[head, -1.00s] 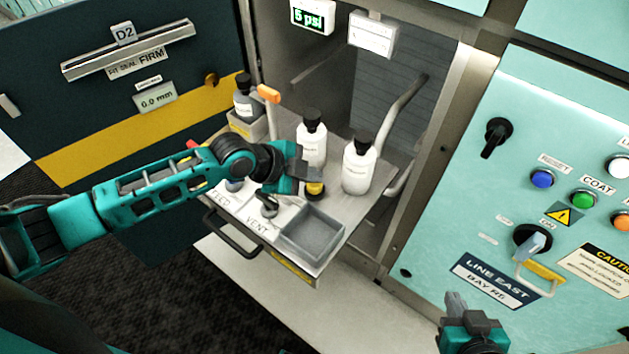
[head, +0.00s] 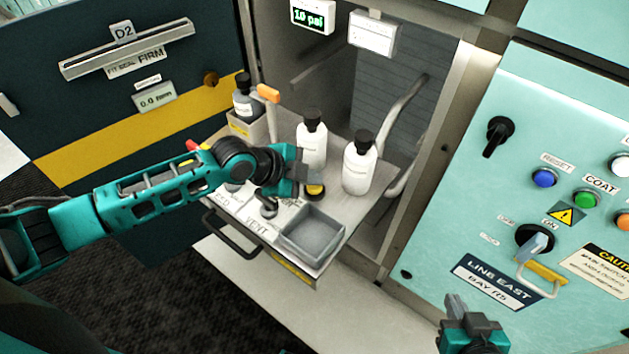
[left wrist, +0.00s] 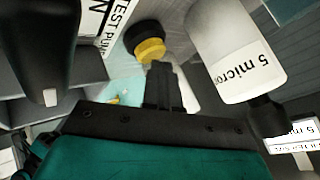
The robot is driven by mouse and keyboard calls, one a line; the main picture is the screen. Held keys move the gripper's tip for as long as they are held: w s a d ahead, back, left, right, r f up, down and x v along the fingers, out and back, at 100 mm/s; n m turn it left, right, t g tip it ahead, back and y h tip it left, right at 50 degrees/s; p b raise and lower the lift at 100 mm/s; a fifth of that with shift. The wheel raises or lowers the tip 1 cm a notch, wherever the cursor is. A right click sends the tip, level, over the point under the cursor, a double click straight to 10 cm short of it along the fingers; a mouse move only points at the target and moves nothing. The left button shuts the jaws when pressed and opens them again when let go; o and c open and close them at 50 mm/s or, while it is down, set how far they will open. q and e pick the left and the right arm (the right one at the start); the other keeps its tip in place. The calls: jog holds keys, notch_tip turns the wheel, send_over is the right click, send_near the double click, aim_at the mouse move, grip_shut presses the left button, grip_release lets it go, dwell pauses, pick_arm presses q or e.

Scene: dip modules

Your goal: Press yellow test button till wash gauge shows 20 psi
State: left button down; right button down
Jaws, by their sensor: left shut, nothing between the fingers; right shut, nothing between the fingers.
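The yellow test button (head: 315,190) sits in a black collar on the pulled-out tray. It also shows in the left wrist view (left wrist: 151,48), beside a label reading in part "TEST PU". My left gripper (head: 305,184) is shut and empty, with its fingertips right at the button; I cannot tell whether they touch it. The left wrist view shows the closed fingers (left wrist: 162,85) just below the button. The gauge display (head: 310,18) at the top reads 10 psi. My right gripper (head: 456,305) is shut and empty at the bottom, in front of the teal panel.
Two white bottles (head: 359,165) (head: 312,140) with black caps stand close behind the button. A grey open bin (head: 312,232) and a VENT control (head: 268,207) are at the tray's front. An orange-tipped lever (head: 268,93) rises at the back left. A control panel (head: 590,130) is at right.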

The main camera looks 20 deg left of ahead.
aim_at(310, 187)
pick_arm(q)
jog(key=shift+r+p, duration=1)
jog(key=shift+p, duration=0.05)
notch_tip(310, 187, up, 5)
jog(key=p, duration=0.4)
jog(key=shift+p, duration=0.3)
dwell(0.4)
